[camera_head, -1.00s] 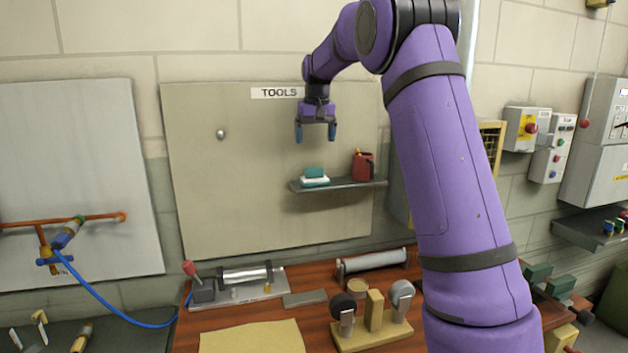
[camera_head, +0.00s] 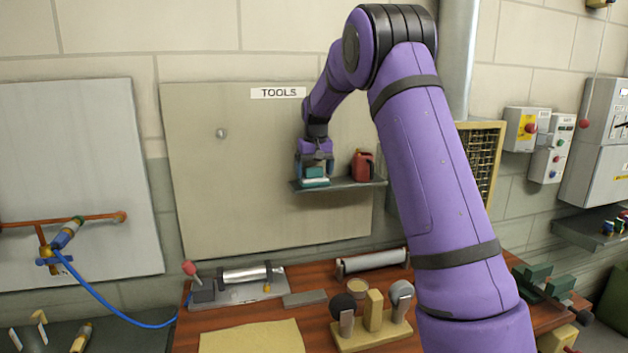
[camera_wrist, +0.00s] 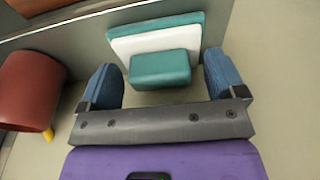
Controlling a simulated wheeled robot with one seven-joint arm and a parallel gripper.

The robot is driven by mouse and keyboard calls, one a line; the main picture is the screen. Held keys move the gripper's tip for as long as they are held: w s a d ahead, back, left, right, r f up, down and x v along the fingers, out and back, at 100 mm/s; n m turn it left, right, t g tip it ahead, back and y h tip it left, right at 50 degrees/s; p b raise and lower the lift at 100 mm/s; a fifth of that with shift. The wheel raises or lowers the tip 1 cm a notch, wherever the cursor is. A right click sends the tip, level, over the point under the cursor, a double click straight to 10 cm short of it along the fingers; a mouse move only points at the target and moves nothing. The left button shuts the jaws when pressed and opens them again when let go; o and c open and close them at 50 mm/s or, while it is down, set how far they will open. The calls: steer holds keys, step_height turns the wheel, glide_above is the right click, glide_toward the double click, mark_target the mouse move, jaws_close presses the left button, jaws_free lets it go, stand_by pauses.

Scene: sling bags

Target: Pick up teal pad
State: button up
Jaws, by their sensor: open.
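The teal pad (camera_head: 315,172) rests on top of a stack on the wall shelf (camera_head: 352,184). In the wrist view the teal pad (camera_wrist: 160,69) is a small rounded block on a white layer, with a wider teal layer beneath. My gripper (camera_head: 315,165) is right above the stack in the head view, pointing down. In the wrist view my gripper's blue fingers (camera_wrist: 163,82) are open, one on each side of the teal pad, with gaps between them and it. Nothing is held.
A red can (camera_head: 362,166) stands on the shelf right of the stack; it shows at the left of the wrist view (camera_wrist: 28,88). The tool board (camera_head: 250,215) is close behind the shelf. A wooden bench (camera_head: 318,318) with several fixtures is below.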

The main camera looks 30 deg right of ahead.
mark_target(315, 168)
steer(key=shift+c, duration=0.2)
steer(key=c, duration=1)
steer(key=shift+r, duration=0.55)
step_height(315, 168, up, 2)
steer(key=shift+s+d+r, duration=0.1)
steer(key=shift+s+r, duration=0.05)
steer(key=shift+r, duration=0.1)
steer(key=s+d, duration=0.2)
steer(key=s, duration=0.3)
steer(key=s+d+r, duration=0.1)
steer(key=s, duration=0.3)
steer(key=s+d, duration=0.2)
steer(key=s, duration=0.3)
steer(key=shift+s+d+r, duration=0.15)
steer(key=shift+s+d, duration=0.15)
steer(key=shift+d, duration=0.05)
